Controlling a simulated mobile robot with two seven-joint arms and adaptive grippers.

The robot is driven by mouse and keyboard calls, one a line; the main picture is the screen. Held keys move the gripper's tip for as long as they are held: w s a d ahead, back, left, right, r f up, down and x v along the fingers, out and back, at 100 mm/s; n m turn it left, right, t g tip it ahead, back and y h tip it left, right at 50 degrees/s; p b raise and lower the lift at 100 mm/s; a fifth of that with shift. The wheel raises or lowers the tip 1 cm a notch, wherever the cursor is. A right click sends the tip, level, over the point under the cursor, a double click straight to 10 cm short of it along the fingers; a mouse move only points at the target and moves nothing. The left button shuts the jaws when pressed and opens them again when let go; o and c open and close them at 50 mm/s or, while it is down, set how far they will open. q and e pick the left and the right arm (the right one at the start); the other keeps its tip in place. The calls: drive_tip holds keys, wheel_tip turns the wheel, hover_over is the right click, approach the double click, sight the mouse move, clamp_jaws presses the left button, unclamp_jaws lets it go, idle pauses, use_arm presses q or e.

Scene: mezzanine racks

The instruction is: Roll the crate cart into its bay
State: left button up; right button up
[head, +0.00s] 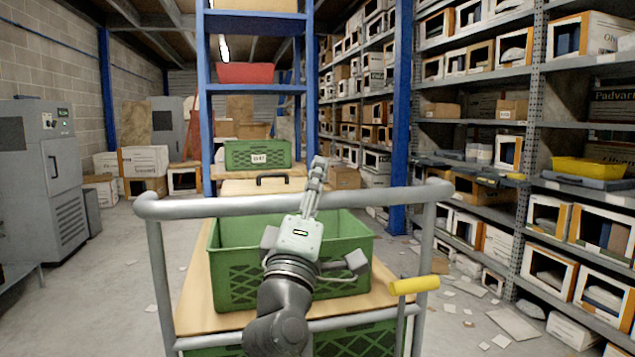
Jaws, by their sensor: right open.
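The crate cart stands right in front of me in the head view. Its grey tubular push handle (220,207) spans the middle, and its wooden deck (196,300) carries a large green crate (235,260). More green crate shows below the deck at the bottom edge. My right gripper (318,164) is open and empty. It overlaps the top bar of the handle, with its fingers pointing forward past the bar; whether it touches cannot be told. My left gripper is out of view. No marked bay can be made out.
A blue-framed rack (205,100) stands ahead, with a red bin (245,72) and a labelled green crate (258,154) near it. A yellow grip (414,285) sits at the cart's right. A grey cabinet (40,175) stands left. Long shelves line the right. Papers litter the floor.

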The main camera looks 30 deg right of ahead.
clamp_jaws()
idle(0.3)
drive_tip(key=w, duration=0.1)
drive_tip(key=w+b, duration=0.1)
drive_tip(key=w, duration=0.1)
drive_tip(key=shift+d+f, duration=0.1)
drive_tip(key=shift+d, duration=0.3)
unclamp_jaws()
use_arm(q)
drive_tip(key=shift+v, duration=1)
use_arm(e)
drive_tip(key=shift+s, duration=0.1)
